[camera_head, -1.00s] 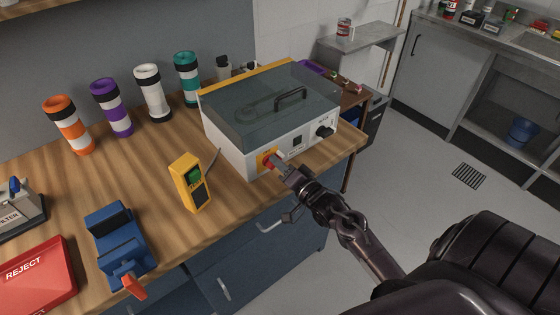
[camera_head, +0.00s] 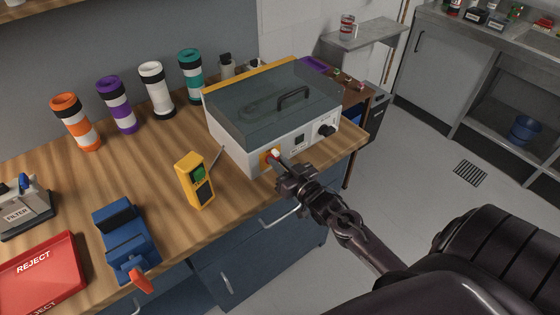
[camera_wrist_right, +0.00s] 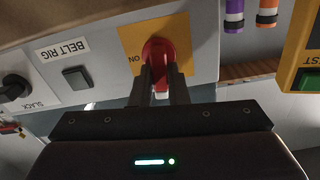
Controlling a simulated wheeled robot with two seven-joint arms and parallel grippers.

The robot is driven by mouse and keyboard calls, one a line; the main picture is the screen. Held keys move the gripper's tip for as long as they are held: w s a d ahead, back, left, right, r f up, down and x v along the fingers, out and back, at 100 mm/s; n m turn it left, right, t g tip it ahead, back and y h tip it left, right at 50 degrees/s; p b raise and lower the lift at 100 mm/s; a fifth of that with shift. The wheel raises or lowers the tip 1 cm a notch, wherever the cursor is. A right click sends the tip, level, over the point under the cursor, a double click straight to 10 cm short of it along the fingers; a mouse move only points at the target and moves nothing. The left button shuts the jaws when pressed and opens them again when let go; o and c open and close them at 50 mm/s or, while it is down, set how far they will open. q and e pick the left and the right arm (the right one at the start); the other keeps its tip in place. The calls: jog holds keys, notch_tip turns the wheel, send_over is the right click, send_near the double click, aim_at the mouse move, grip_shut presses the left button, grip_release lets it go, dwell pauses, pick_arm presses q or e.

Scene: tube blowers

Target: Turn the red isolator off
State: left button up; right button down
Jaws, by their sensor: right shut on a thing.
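The red isolator (camera_wrist_right: 158,50) is a red rotary handle on a yellow plate (camera_wrist_right: 130,40) on the front of the grey machine (camera_head: 240,152). An "ON" label shows upside down beside the handle in the right wrist view. My right gripper (camera_wrist_right: 160,80) is shut on the handle, one dark finger on each side of it, with a pale tip showing between them. In the head view the isolator (camera_head: 274,153) is partly hidden behind my right gripper (camera_head: 279,160). My left gripper is in neither view.
A yellow tester (camera_head: 187,167) with a green button stands on the bench left of the machine. A black knob (camera_head: 325,131) and a dark switch (camera_wrist_right: 76,77) are on the same panel. A blue vise-like block (camera_head: 122,235) and red tray (camera_head: 40,270) lie further left.

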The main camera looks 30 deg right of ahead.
jog(key=shift+n, duration=0.6)
jog(key=shift+a, duration=0.1)
jog(key=c, duration=1.4)
grip_release()
jog(key=shift+s, duration=0.1)
jog(key=shift+s+f, duration=0.15)
jog(key=shift+s, duration=0.2)
jog(key=s+b, duration=0.1)
jog(key=s, duration=0.6)
jog(key=shift+d+b, duration=0.3)
jog(key=shift+b, duration=0.05)
